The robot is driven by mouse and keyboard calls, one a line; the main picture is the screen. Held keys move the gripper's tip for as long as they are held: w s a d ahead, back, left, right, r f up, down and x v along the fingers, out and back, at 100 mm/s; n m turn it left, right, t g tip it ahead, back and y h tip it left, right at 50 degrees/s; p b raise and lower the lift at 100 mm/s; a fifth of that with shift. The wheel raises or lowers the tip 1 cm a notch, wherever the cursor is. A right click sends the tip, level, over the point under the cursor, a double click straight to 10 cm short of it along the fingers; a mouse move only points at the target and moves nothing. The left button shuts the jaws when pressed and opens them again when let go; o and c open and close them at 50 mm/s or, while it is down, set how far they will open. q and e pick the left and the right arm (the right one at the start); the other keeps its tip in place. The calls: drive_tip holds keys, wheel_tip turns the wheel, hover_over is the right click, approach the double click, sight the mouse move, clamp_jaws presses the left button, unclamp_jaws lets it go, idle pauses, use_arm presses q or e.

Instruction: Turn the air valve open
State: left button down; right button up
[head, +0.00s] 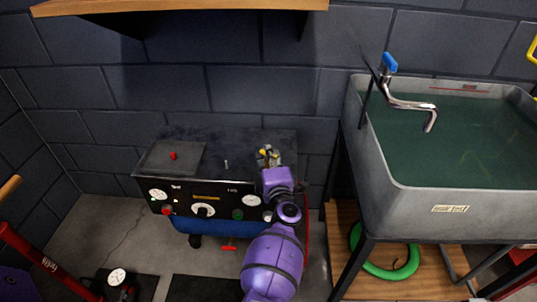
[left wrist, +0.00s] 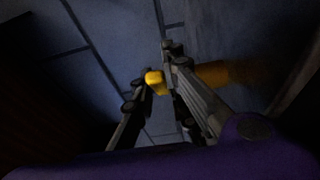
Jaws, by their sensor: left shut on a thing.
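The air compressor (head: 210,200) has a black top and front panel with gauges and knobs, over a blue tank. My purple left arm reaches up to its right end. My left gripper (head: 268,157) is there at the back right corner, shut on the yellow air valve handle, of which only a small bit shows in the head view. In the left wrist view, the yellow valve handle (left wrist: 215,74) passes between the fingers of the left gripper (left wrist: 158,84), and its end sticks out on the left. The valve body is hidden. My right gripper is not in view.
A grey sink (head: 420,195) of greenish water with a blue-handled tap (head: 410,104) stands to the right. A coiled green hose (head: 385,272) lies below it. A wooden shelf (head: 180,6) overhangs the compressor. A red pump (head: 40,260) stands at left.

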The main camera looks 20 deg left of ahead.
use_arm(q)
drive_tip(key=shift+w+d+f+n+g+y+b, duration=0.1)
drive_tip(key=shift+n+g+y+b, duration=0.2)
drive_tip(key=shift+n+g+y, duration=0.25)
drive_tip(key=shift+d+f+n+g+y+b, duration=0.1)
drive_tip(key=shift+n+g+y+b, duration=0.2)
drive_tip(key=shift+y, duration=0.35)
drive_tip(key=shift+a+n+g+y+b, duration=0.1)
drive_tip(key=shift+n+g+y+b, duration=0.45)
drive_tip(key=shift+n+y, duration=0.15)
drive_tip(key=shift+r+n+g+y+b, duration=0.2)
drive_tip(key=shift+n+g+y+b, duration=0.6)
drive_tip(key=shift+g, duration=0.2)
drive_tip(key=shift+a, duration=0.1)
drive_tip(key=c, duration=1.7)
unclamp_jaws()
drive_tip(key=shift+r, duration=0.1)
drive_tip(key=shift+c, duration=0.2)
